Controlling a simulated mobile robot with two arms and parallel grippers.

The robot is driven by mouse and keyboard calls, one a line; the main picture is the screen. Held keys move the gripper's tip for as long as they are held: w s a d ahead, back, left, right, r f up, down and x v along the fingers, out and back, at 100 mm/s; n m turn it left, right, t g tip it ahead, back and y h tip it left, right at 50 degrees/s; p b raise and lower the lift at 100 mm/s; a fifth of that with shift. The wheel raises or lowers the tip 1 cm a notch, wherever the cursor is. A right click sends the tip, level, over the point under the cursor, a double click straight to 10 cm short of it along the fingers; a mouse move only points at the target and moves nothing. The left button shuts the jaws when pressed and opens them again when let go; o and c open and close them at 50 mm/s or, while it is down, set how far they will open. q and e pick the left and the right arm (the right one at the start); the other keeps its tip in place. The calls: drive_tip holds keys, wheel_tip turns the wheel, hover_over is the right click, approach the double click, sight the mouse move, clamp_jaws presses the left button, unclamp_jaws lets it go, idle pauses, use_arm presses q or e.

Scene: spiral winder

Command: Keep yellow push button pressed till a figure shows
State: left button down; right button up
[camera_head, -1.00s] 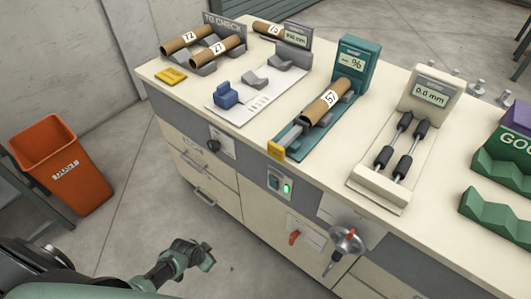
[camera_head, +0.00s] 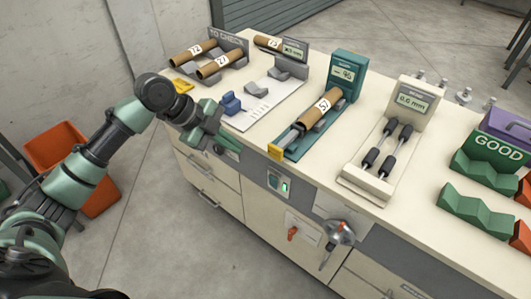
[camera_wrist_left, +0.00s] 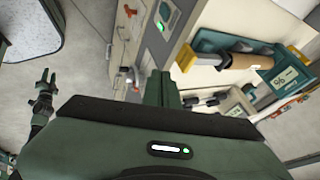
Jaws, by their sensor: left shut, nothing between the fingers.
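The yellow push button (camera_head: 275,152) is at the near end of the teal tester (camera_head: 300,147). It also shows in the left wrist view (camera_wrist_left: 186,57). A brown tube marked 57 lies on the tester. The tester's display (camera_head: 345,74) shows a dash and a percent sign in the head view. My left gripper (camera_head: 234,146) is shut and empty, left of the yellow button and apart from it, in front of the bench edge. Its fingers (camera_wrist_left: 168,88) point toward the bench in the left wrist view. My right gripper (camera_wrist_left: 46,78) looks open, far from the bench top.
A blue slider (camera_head: 231,103) on a white plate stands just beyond my left gripper. Another yellow block (camera_head: 182,86) is at the far left. A gauge (camera_head: 411,100) reading 0.0 mm and a green GOOD rack (camera_head: 492,150) stand right. An orange bin (camera_head: 62,146) is behind my left arm.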

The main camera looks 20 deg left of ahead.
use_arm(q)
drive_tip(key=shift+w+f, duration=0.1)
drive_tip(key=shift+w, duration=0.05)
drive_tip(key=w+d+f+p, duration=0.3)
drive_tip(key=w+d+f, duration=0.3)
drive_tip(key=f, duration=0.2)
drive_tip(key=shift+w+d, duration=0.25)
drive_tip(key=shift+w, duration=0.15)
